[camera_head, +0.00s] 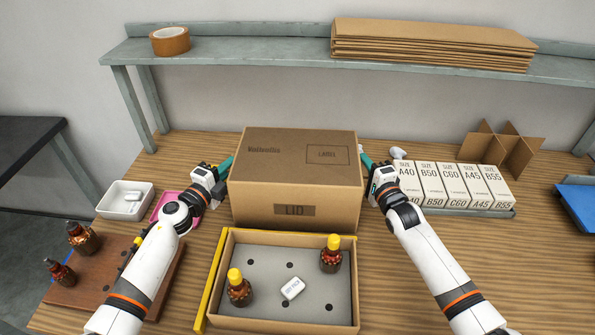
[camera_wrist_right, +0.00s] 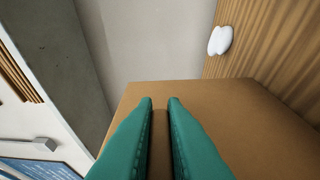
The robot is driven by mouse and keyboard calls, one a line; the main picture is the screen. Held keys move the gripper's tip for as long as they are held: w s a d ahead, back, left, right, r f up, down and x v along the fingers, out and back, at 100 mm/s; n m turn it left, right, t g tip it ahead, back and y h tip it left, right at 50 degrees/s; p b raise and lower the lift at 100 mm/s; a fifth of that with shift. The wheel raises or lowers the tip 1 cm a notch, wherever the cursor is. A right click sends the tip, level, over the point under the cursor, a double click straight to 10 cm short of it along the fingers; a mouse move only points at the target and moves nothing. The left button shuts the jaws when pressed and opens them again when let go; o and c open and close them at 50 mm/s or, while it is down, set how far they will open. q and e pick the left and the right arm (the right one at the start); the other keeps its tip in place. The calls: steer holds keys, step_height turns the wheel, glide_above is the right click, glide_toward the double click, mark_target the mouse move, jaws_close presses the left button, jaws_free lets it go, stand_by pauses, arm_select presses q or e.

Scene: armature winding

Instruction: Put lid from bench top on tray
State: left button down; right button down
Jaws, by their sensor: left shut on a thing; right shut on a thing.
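The lid (camera_head: 295,180) is a large brown cardboard box, upright, with "LID" printed on its front, directly behind the tray. I cannot tell whether it touches the bench top. The tray (camera_head: 285,326) is an open cardboard box with a grey insert holding two yellow-capped brown bottles (camera_head: 240,290) (camera_head: 331,254) and a small white item (camera_head: 292,289). My left gripper (camera_head: 227,168) is at the lid's left side, shut on it. My right gripper (camera_head: 366,163) is at its right side, shut on it; in the right wrist view the teal fingers (camera_wrist_right: 160,105) pinch the lid's cardboard (camera_wrist_right: 220,115).
A yellow strip (camera_head: 212,280) lies along the tray's left side. White size-marked boxes (camera_head: 455,187) stand right of the lid. A brown board (camera_head: 95,265) with bottles and a white bin (camera_head: 124,200) are left. A shelf (camera_head: 260,63) runs behind.

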arm_select(q)
steer(key=shift+r, duration=0.45)
arm_select(e)
steer(key=shift+r, duration=0.5)
